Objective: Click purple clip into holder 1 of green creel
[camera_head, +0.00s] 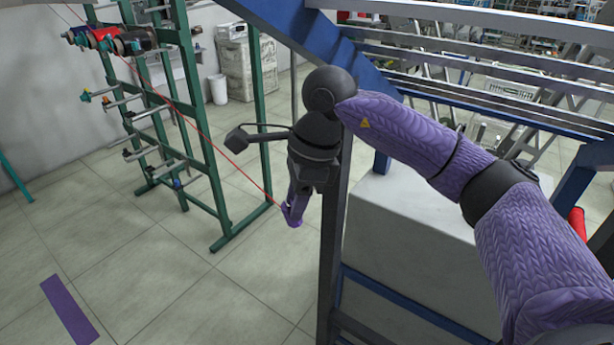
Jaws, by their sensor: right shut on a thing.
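The green creel (198,120) stands on the floor at the left, with several holders in a column on its left side. Which of them is holder 1 I cannot tell. My right gripper (294,212) comes in from the right and points down, right of the creel and apart from it. It is shut on the purple clip (292,218), which shows at the fingertips. A red thread (225,151) runs in a taut line from the upper left, across the creel, down to the clip. My left gripper is not in view.
Bobbins (103,40) sit on the creel's top left holders. A blue and grey frame (335,200) with a pale block (405,235) stands close on the right, beside my right arm. A purple strip (69,310) marks the floor. Floor in front of the creel is clear.

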